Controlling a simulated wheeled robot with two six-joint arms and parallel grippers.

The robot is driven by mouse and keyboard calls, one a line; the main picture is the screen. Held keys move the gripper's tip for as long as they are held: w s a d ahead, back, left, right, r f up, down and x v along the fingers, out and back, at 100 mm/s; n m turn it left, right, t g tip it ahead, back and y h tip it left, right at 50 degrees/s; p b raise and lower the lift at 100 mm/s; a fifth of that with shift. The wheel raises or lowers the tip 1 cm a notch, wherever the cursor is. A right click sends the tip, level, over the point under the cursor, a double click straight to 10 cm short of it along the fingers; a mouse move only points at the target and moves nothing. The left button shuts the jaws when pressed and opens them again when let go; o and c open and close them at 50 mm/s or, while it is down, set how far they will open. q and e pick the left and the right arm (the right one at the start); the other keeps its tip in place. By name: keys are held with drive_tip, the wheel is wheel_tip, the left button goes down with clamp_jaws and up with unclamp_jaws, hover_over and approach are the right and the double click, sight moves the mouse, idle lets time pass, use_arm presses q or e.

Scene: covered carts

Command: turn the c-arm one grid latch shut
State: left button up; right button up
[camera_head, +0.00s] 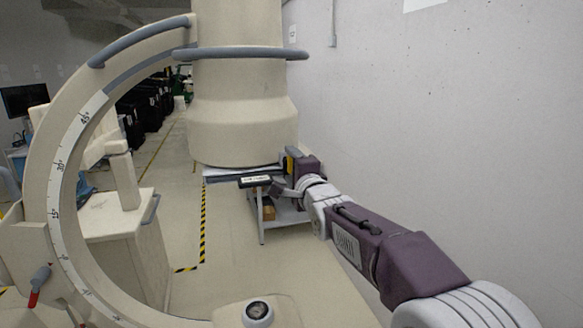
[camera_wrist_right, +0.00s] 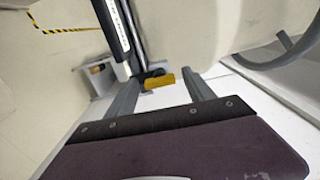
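The c-arm (camera_head: 62,180) is a large cream arc with degree marks, with a thick cream cylinder (camera_head: 243,125) at its upper end. Under the cylinder is a flat grey grid plate (camera_head: 222,175). A small yellow latch (camera_head: 290,164) shows at the plate's right side; it also shows in the right wrist view (camera_wrist_right: 160,81). My right gripper (camera_wrist_right: 162,78) is open, its two grey fingers apart with the yellow latch seen between their tips. Contact cannot be told. In the head view the right gripper (camera_head: 296,162) is small and partly hidden. My left gripper is not in view.
A grey cart (camera_head: 290,212) with a brown box (camera_head: 268,210) stands below the plate. A bare wall (camera_head: 450,120) runs along the right. A cream console (camera_head: 125,240) stands inside the arc. The floor beside the striped tape (camera_head: 203,220) is clear.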

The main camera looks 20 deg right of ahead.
drive_tip(key=s+b, duration=0.3)
drive_tip(key=s, duration=0.6)
drive_tip(key=shift+d, duration=0.15)
drive_tip(key=shift+f, duration=0.15)
